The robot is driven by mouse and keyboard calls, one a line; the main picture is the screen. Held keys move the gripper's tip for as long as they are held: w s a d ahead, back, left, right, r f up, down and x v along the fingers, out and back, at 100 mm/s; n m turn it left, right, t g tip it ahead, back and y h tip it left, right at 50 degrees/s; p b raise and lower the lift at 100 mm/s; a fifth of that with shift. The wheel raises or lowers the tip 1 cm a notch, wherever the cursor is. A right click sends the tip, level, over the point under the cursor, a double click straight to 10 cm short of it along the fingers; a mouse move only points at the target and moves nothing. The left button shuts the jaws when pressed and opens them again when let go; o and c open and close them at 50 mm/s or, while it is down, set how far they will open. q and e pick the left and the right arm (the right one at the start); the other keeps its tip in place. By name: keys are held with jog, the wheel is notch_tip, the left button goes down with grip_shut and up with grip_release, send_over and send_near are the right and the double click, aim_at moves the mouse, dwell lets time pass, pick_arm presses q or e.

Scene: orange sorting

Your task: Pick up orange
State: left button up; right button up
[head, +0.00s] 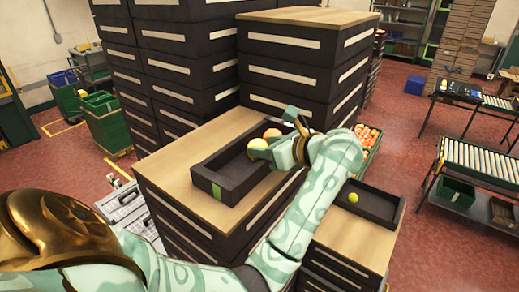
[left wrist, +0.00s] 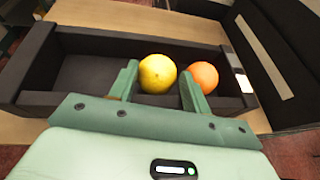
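The orange (head: 272,133) lies at the far end of a dark open tray (head: 208,181) on a wood-topped drawer stack. A yellow fruit (head: 258,144) is beside it. My left gripper (head: 273,131) is above that end of the tray, open. In the left wrist view the yellow fruit (left wrist: 157,73) shows between the fingers of the gripper (left wrist: 157,80), with gaps at its sides. The orange (left wrist: 205,76) shows behind and right of the right finger, which hides part of it. I cannot tell whether a finger touches either fruit. My right gripper is not in view.
A second dark tray (head: 375,206) with a yellow fruit (head: 353,197) stands on a lower stack at right. A crate of oranges (head: 370,138) is behind it. Tall drawer stacks (head: 300,65) rise behind the first tray. The near part of that tray is empty.

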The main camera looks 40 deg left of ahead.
pick_arm(q)
jog(key=shift+d+f, duration=0.1)
jog(key=shift+f, duration=0.2)
jog(key=c, duration=0.5)
jog(key=shift+c, duration=0.5)
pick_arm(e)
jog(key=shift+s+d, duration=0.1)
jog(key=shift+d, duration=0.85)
